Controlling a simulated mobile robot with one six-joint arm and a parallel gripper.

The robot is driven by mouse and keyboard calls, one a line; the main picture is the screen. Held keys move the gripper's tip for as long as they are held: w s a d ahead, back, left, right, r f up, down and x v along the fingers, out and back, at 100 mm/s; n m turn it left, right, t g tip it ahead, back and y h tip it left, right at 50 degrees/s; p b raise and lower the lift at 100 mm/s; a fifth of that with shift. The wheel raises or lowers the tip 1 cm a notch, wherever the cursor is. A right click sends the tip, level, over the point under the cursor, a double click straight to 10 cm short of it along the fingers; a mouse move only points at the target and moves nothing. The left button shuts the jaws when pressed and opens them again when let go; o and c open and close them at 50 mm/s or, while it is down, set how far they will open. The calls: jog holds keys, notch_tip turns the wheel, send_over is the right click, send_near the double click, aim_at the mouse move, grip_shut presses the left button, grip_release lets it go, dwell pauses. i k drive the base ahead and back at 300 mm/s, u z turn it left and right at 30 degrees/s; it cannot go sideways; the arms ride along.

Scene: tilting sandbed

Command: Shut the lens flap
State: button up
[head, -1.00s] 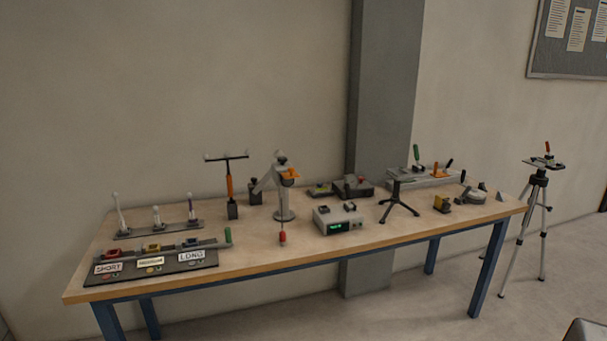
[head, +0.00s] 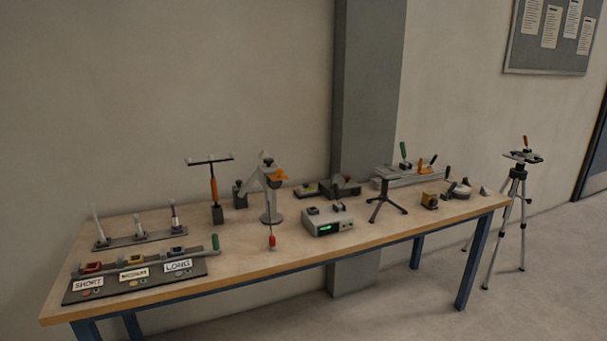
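A grey stand-mounted device (head: 268,195) with a jointed arm stands on the table, left of the table's middle. An orange piece (head: 278,176) sticks out at its upper right; it may be the lens flap, but it is too small to tell for certain or to tell how far open it is. My gripper is not in view.
The wooden table (head: 235,250) has blue legs. A rack marked SHORT, MEDIUM, LONG (head: 140,277) lies at its left end, a box with a green display (head: 328,220) in the middle, a small black-legged stand (head: 388,200) right of it. A tripod (head: 517,200) stands on the floor at right.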

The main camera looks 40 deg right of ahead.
aim_at(279, 176)
jog(key=z, duration=0.85)
jog(key=k, duration=0.95)
jog(key=i, duration=0.8)
jog(key=z, duration=0.05)
